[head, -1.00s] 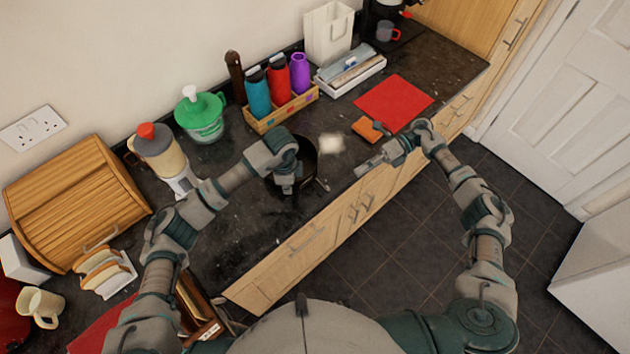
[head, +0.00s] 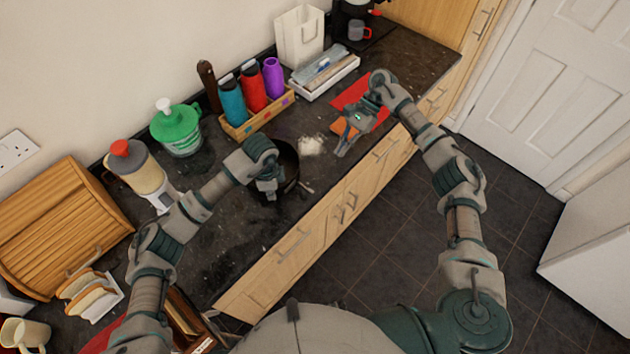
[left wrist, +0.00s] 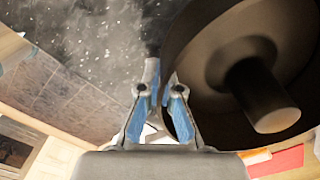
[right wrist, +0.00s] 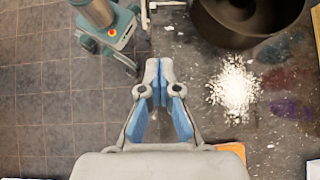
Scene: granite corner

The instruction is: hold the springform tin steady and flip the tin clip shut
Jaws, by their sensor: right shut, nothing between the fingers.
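The springform tin (head: 289,158) is dark and round and stands on the counter with a tube in its middle. It fills the right of the left wrist view (left wrist: 205,60). My left gripper (head: 268,192) is at its near-left wall; its fingers (left wrist: 163,85) appear to straddle the wall and grip it. The tin clip (head: 304,187) is a thin pale metal piece sticking out from the tin's right side, towards the counter edge. Its detail is too small to tell. My right gripper (head: 341,152) is shut and empty, right of the tin and apart from it.
White powder (head: 310,145) lies on the counter between tin and right gripper. An orange sponge (head: 340,126) and red mat (head: 352,92) are by my right gripper. A bottle crate (head: 262,117) and green-lidded tub (head: 177,131) stand behind. The counter's front edge is close.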

